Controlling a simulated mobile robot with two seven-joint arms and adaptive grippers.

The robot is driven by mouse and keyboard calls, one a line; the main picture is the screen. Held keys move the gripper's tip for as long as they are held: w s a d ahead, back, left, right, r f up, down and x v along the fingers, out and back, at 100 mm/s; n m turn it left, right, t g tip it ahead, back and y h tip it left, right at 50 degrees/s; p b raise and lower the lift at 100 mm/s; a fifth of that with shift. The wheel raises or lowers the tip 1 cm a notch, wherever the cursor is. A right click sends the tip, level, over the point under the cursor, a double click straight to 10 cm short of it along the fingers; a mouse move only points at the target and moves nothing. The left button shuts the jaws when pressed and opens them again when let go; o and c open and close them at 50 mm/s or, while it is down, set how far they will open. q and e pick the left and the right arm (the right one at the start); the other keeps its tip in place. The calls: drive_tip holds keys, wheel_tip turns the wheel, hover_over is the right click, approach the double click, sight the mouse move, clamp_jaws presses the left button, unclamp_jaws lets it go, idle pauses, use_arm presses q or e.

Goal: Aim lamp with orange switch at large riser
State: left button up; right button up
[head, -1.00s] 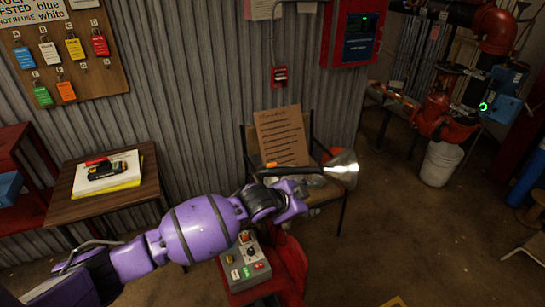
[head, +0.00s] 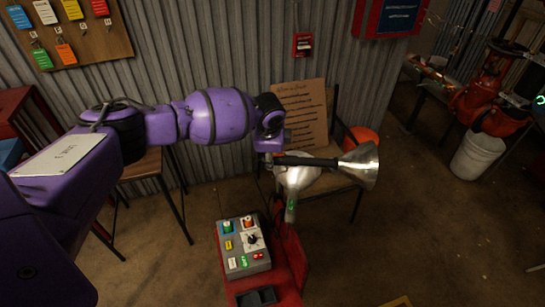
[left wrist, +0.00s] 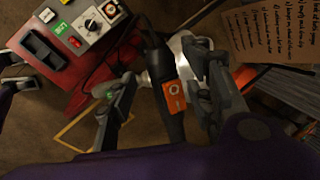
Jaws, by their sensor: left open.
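A lamp with a black handle and a silver cone shade (head: 360,166) lies level in the head view, its wide mouth facing right. Its orange switch (left wrist: 174,97) shows in the left wrist view on the dark handle. My left gripper (head: 270,152) is at the handle's left end. In the left wrist view its open fingers (left wrist: 160,95) stand on either side of the handle; contact is unclear. A second silver lamp (head: 297,176) with a green mark points its handle downward beneath the first. Red riser pipework (head: 478,88) stands at the right; which part is the large riser is unclear.
A grey switch box (head: 242,246) sits on a red stand below the lamps. A chair (head: 350,185) with a cardboard notice (head: 303,108) stands behind them. A white bucket (head: 477,157) is at right. Floor between chair and bucket is clear.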

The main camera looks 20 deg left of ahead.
use_arm(q)
drive_tip(key=shift+x, duration=1)
drive_tip(key=shift+w, duration=0.15)
use_arm(e)
drive_tip(key=shift+w+r, duration=0.25)
drive_tip(key=shift+w, duration=0.35)
drive_tip(key=shift+w+r, duration=0.2)
drive_tip(key=shift+w, duration=0.35)
use_arm(q)
drive_tip(key=shift+f, duration=0.1)
clamp_jaws()
use_arm(e)
drive_tip(key=shift+s+d+f, duration=0.1)
drive_tip(key=shift+s+f, duration=0.2)
drive_tip(key=shift+s, duration=0.3)
